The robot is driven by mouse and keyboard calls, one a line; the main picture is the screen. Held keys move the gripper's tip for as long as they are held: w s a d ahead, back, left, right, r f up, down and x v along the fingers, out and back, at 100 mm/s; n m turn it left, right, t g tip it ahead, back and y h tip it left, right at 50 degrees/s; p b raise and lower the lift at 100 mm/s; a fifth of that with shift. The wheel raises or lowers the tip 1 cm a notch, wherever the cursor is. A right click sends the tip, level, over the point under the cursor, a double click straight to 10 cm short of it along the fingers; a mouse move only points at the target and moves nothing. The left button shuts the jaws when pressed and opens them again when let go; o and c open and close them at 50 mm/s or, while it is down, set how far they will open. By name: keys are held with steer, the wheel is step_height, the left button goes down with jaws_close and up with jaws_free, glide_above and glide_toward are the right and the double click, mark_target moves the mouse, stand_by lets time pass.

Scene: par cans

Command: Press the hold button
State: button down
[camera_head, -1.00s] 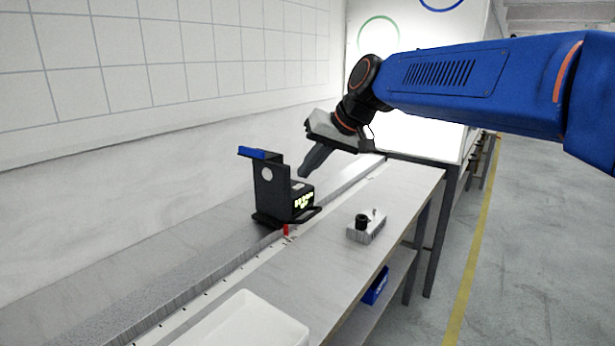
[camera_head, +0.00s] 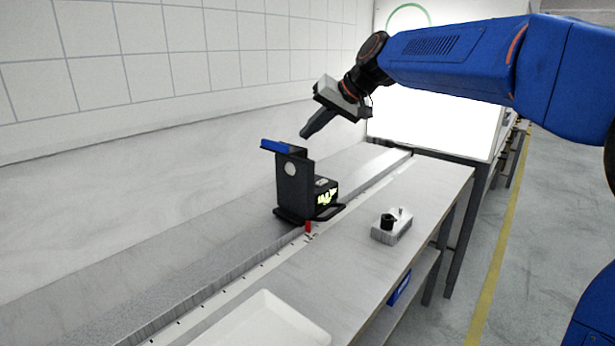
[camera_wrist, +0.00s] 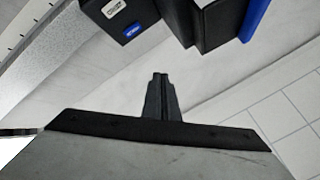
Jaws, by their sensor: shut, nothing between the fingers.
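A black device (camera_head: 292,185) stands on the grey bench ledge. It has an upright plate with a blue top edge and a low box with a bright yellow-green display. In the wrist view, the box (camera_wrist: 122,22) is cut off by the top edge. Its dark face shows a white label and a small blue button (camera_wrist: 133,30); the lettering is too small to read, so I cannot tell whether this is the hold button. My gripper (camera_head: 305,135) is shut and empty, above the device and apart from it. Its closed fingers (camera_wrist: 160,77) point toward the device's upright plate.
A small grey block with a black knob (camera_head: 390,232) sits on the bench to the right. A white tray (camera_head: 265,325) lies at the front. A small red part (camera_head: 307,227) is beside the device's base. A tiled wall stands behind the bench.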

steer(key=shift+f, duration=4.4)
steer(key=shift+f, duration=0.2)
steer(key=shift+f, duration=0.25)
steer(key=shift+f, duration=0.35)
steer(key=shift+r, duration=0.8)
steer(key=shift+r, duration=2.5)
